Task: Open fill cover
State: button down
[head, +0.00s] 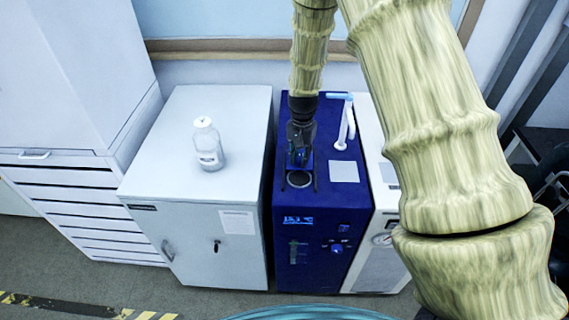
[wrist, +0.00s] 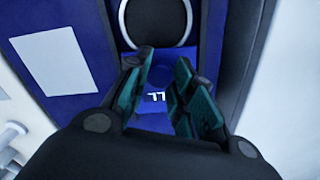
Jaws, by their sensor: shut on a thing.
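The blue unit (head: 310,218) stands between a grey cabinet and a white unit. On its top is a round dark fill opening with a pale rim (head: 299,179), seen uncovered; the opening also shows at the top of the wrist view (wrist: 158,20). The blue fill cover (wrist: 157,98), with partly hidden white lettering, shows between my fingers and appears raised off the opening, on its far side. My gripper (head: 300,156) is shut on the cover; its teal finger pads flank it in the wrist view (wrist: 164,72). The fingers hide much of the cover and its hinge.
A white-and-blue tap-like fitting (head: 345,120) and a pale plate (head: 344,171) are right of my gripper on the unit's top. A clear bottle (head: 207,145) stands on the grey cabinet (head: 150,185). A wall is close behind.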

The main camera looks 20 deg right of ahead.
aim_at(300, 157)
jog(key=shift+w+d, duration=0.1)
jog(key=shift+w, duration=0.2)
jog(key=c, duration=1.2)
grip_release()
jog(key=shift+o, duration=0.2)
notch_tip(300, 157, up, 12)
